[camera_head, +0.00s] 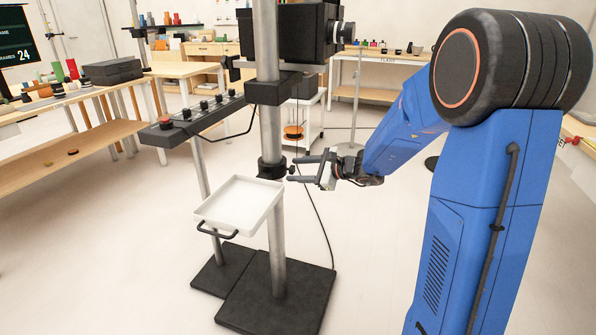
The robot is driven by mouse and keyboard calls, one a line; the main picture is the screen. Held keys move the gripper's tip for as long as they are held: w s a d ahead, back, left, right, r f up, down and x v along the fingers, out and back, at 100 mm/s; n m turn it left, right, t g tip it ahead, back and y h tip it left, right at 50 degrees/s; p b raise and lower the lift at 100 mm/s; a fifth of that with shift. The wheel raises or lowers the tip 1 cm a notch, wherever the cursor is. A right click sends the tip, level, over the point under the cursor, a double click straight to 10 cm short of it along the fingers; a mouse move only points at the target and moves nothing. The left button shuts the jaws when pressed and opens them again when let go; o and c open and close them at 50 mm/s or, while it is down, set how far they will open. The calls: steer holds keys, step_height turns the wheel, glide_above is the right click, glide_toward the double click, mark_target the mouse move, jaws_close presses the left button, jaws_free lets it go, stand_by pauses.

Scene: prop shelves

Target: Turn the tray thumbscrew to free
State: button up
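A white, shallow tray (240,205) with a dark front handle (217,232) is beside the grey upright post (277,235). A black collar (270,169) is around the post just above the tray's back right corner. A small dark thumbscrew (291,170) appears to stick out from the collar's right side. My gripper (295,169) reaches in from the right. Its two dark fingers are apart, one above and one below the thumbscrew's level. The thumbscrew appears near the fingertips; I cannot tell whether they touch it. The tray is empty.
A black camera (291,32) is mounted high on the post. A button panel (195,115) on its own leg stands left of the post. Black base plates (275,290) lie on the floor. A cable hangs behind the post. Shelves and tables stand farther back; the floor between is clear.

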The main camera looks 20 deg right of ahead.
steer(key=v, duration=1.7)
steer(key=shift+d, duration=0.15)
steer(key=shift+s+r, duration=0.1)
steer(key=shift+d, duration=0.15)
